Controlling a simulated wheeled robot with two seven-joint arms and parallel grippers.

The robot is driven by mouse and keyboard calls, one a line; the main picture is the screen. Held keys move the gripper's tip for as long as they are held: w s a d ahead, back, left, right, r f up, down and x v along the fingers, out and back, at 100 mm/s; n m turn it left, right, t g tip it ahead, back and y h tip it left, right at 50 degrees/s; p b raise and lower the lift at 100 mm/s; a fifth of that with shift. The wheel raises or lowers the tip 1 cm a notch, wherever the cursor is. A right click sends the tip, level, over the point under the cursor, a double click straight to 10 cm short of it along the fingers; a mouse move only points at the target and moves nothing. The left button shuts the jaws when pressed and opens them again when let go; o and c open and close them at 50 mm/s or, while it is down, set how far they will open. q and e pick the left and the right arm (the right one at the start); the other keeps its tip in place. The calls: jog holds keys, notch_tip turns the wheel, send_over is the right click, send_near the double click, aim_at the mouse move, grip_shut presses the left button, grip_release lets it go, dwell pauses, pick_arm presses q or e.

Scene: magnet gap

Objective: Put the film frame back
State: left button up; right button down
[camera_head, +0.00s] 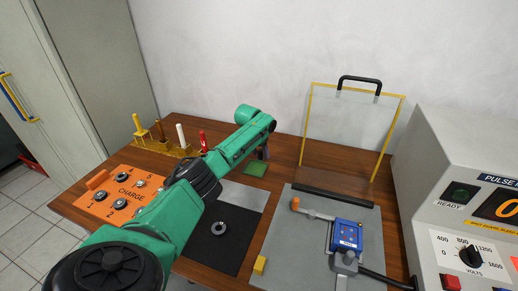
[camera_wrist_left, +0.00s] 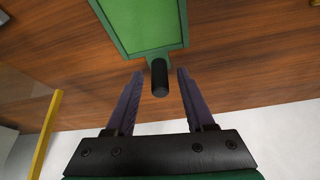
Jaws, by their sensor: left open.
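The film frame is a flat green panel (camera_head: 255,169) with a raised rim, lying on the wooden table behind the dark mat. In the left wrist view the green panel (camera_wrist_left: 148,22) fills the top, and its short black handle (camera_wrist_left: 160,78) points toward my gripper. My left gripper (camera_head: 264,153) is at the far side of the panel, fingers lowered, partly hidden by my arm. In the left wrist view its two purple fingers (camera_wrist_left: 160,90) are open, one on each side of the handle with gaps. Whether the handle is at fingertip depth I cannot tell. My right gripper is not in view.
A clear yellow-edged shield (camera_head: 350,135) stands to the right of my gripper. A grey plate (camera_head: 290,240) bears a blue device (camera_head: 346,235). An orange CHARGE panel (camera_head: 125,197), a yellow tool rack (camera_head: 165,147) and a dark mat with a metal ring (camera_head: 218,228) are left.

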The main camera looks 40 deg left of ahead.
aim_at(254, 166)
pick_arm(q)
jog(key=shift+s+r, duration=0.1)
jog(key=shift+r, duration=0.35)
jog(key=v, duration=1.1)
jog(key=shift+p, duration=0.3)
